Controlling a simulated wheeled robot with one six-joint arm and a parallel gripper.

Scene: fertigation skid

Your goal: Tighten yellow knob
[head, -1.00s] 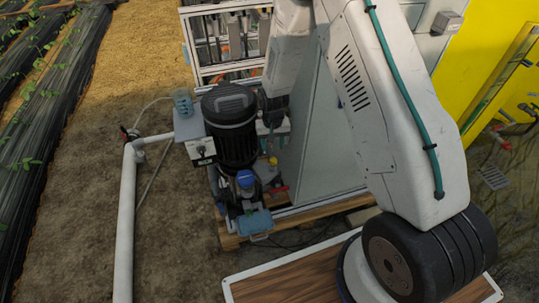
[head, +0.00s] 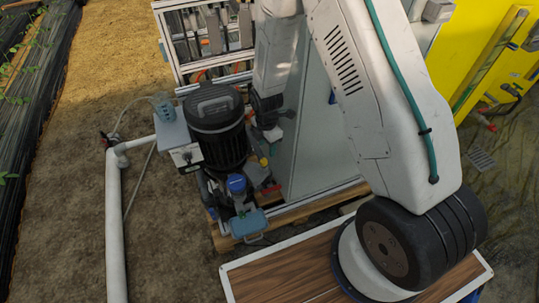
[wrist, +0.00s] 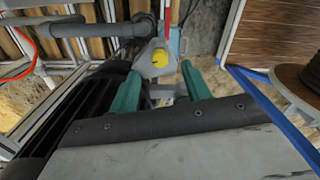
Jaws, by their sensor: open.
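The yellow knob (wrist: 158,57) shows in the wrist view on a pale grey fitting, just beyond and between my fingertips. In the head view the yellow knob (head: 263,161) is a small spot to the right of the black motor, below my wrist. My gripper (wrist: 160,72) is open, with one teal finger to each side of the knob's line. The fingers look apart from the knob, and nothing is between them. In the head view the fingers are too small and partly hidden to make out clearly.
A black finned motor (head: 217,125) stands close to the left of my wrist, with a blue-capped part (head: 237,184) below it. A grey cabinet panel (head: 320,145) rises close on the right. A grey pipe (wrist: 85,30) runs beside the fitting in the wrist view.

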